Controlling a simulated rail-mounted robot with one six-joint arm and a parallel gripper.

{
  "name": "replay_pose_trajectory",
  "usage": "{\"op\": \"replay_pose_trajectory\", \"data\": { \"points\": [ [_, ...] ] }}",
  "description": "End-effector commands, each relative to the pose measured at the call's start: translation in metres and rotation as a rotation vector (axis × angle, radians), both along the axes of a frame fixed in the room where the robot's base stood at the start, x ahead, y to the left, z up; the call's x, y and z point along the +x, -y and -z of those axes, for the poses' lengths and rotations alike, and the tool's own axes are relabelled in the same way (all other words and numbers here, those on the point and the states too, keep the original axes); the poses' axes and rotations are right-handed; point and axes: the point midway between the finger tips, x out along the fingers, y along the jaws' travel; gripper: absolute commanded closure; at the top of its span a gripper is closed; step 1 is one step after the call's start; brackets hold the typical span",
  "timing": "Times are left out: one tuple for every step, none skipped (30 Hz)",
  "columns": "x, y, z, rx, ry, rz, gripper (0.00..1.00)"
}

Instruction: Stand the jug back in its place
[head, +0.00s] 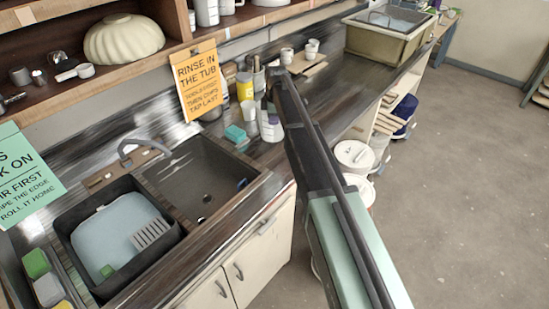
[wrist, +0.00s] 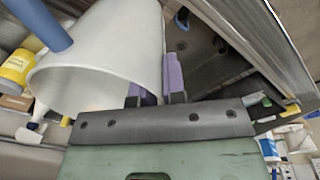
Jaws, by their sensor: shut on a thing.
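The jug (wrist: 105,65) is a large pale grey-white vessel, tilted in the wrist view with its wide mouth toward the lower left. My gripper (wrist: 158,92) has its two purple fingertips at the jug's right side and is shut on it. In the head view my arm reaches over the counter (head: 335,105), and I cannot pick out the jug there.
A sink (head: 198,180) and a black tub (head: 120,235) are at the left. A yellow can (head: 245,87) and a white bottle (head: 272,128) stand near my arm's end. Small white cups (head: 312,48) stand farther back. White lidded buckets (head: 355,155) stand beside the counter.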

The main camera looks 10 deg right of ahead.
Motion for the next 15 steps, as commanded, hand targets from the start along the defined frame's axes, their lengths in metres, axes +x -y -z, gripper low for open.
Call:
{"op": "replay_pose_trajectory", "data": {
  "points": [
    [0.000, 0.000, 0.038, 0.000, 0.000, 0.000, 1.00],
    [0.000, 0.000, 0.048, 0.000, 0.000, 0.000, 1.00],
    [0.000, 0.000, 0.062, 0.000, 0.000, 0.000, 1.00],
    [0.000, 0.000, 0.071, 0.000, 0.000, 0.000, 1.00],
    [0.000, 0.000, 0.079, 0.000, 0.000, 0.000, 1.00],
    [0.000, 0.000, 0.087, 0.000, 0.000, 0.000, 1.00],
    [0.000, 0.000, 0.091, 0.000, 0.000, 0.001, 1.00],
    [0.000, 0.000, 0.094, 0.000, 0.000, 0.001, 1.00],
    [0.000, 0.000, 0.094, 0.000, 0.000, 0.001, 1.00],
    [0.000, 0.000, 0.093, 0.000, 0.000, 0.001, 1.00],
    [0.000, 0.000, 0.092, 0.000, 0.000, 0.001, 1.00],
    [0.000, 0.000, 0.091, 0.000, 0.000, 0.001, 1.00],
    [0.000, 0.000, 0.092, 0.000, 0.000, 0.001, 1.00],
    [0.000, 0.000, 0.097, 0.000, 0.000, 0.001, 1.00],
    [0.000, 0.000, 0.105, 0.000, 0.000, 0.001, 1.00]
  ]
}}
